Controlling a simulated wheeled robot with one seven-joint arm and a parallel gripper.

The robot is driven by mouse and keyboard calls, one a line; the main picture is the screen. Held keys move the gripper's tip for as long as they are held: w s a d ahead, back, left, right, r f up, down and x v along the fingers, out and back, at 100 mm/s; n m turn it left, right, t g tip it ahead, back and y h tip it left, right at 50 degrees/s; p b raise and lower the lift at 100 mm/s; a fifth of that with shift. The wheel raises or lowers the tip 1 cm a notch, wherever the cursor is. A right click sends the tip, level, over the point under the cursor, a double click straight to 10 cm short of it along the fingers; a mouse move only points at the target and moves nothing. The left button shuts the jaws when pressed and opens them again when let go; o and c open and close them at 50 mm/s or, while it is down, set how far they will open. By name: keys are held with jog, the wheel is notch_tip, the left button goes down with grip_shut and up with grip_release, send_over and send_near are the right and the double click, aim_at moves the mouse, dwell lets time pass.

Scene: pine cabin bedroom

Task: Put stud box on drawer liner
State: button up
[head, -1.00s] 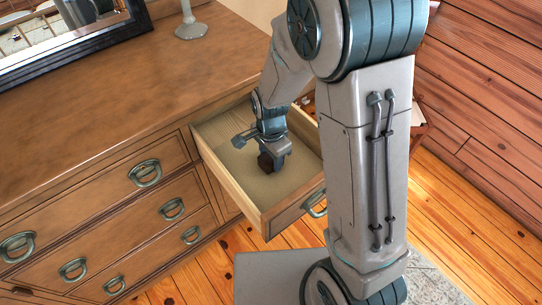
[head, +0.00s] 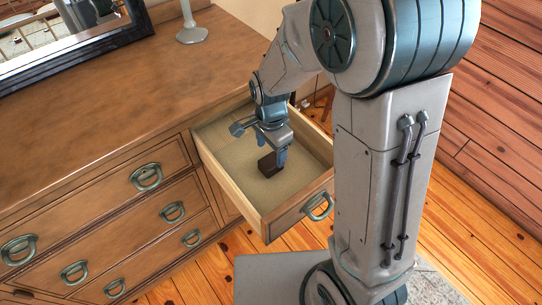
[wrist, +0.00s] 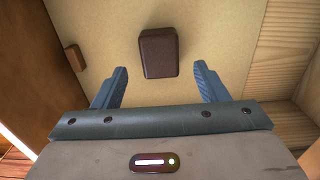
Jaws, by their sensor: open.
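The stud box (head: 267,164), a small dark brown box, rests on the tan drawer liner (head: 290,186) inside the open drawer. It also shows in the wrist view (wrist: 159,53), lying on the liner (wrist: 215,35) beyond my fingertips and roughly centred between them. My gripper (head: 271,153) is open and empty, above and beside the box. Its two blue-grey fingers (wrist: 162,80) are spread wide and apart from the box in the wrist view.
The wooden dresser (head: 150,90) has closed drawers at left. The open drawer's walls (head: 232,190) surround the liner. A framed mirror (head: 75,45) and a pale stand (head: 190,30) are on the dresser top. In the wrist view, a small brown block (wrist: 76,57) is at the left side.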

aim_at(271, 161)
notch_tip(271, 161, up, 6)
jog(key=s+d+r+n+t, duration=0.2)
jog(key=s+d+r+n, duration=0.6)
jog(key=s+d+n, duration=0.3)
jog(key=shift+s+d+p, duration=0.3)
jog(key=shift+s+d, duration=0.05)
jog(key=shift+s, duration=0.2)
dwell(0.6)
